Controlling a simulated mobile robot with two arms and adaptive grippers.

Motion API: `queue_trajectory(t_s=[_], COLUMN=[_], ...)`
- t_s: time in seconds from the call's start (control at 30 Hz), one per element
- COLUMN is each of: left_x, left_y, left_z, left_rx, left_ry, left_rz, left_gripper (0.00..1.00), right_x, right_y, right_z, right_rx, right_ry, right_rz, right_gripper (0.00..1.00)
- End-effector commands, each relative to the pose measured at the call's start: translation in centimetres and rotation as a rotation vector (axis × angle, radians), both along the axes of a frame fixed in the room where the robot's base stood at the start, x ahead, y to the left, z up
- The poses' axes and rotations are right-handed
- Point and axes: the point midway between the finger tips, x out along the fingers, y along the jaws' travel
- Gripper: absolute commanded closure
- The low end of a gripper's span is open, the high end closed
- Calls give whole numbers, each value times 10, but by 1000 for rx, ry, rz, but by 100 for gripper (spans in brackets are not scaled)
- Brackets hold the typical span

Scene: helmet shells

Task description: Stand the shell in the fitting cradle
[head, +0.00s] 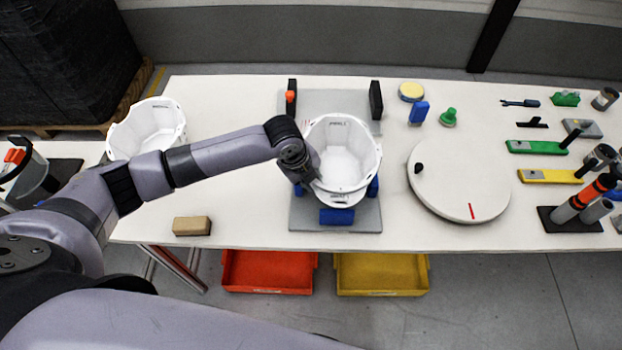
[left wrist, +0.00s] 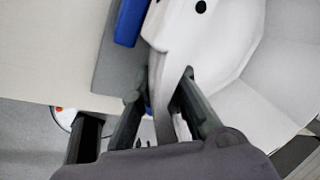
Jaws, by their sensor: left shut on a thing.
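A white shell (head: 345,160) is over the fitting cradle, its open side facing up. The cradle has a grey base plate (head: 362,219) and blue pads; the front pad (head: 337,216) shows below the shell. My left gripper (head: 314,183) is shut on the shell's left rim. In the left wrist view its dark fingers (left wrist: 160,95) straddle the rim of the white shell (left wrist: 215,45), with a blue pad (left wrist: 131,22) close by. I cannot tell whether the shell rests on the pads or hangs just above them. My right gripper is not in view.
Another white shell (head: 148,130) stands at the table's left. Dark posts (head: 376,100) rise behind the cradle. A round turntable (head: 458,180) is to the right, a tan block (head: 192,226) at the front left. Red (head: 268,272) and yellow (head: 382,275) bins sit below the front edge.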

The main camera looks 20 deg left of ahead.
Motion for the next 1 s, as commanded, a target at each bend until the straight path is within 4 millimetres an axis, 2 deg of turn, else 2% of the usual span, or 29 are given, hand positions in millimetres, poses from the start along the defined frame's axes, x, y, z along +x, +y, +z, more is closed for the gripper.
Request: queue_trajectory(t_s=[0.7, 0.73, 1.0], left_x=[1, 1, 0], left_y=[0, 0, 0], left_z=[-14, -14, -14], left_rx=[-1, -2, -1], left_ry=[-2, -2, -1], left_rz=[0, 0, 0], left_gripper=[100, 86, 68], right_x=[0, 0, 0], right_y=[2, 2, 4], right_z=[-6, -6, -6], right_rx=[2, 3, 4], right_ry=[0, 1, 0], right_rz=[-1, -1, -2], right_gripper=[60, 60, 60])
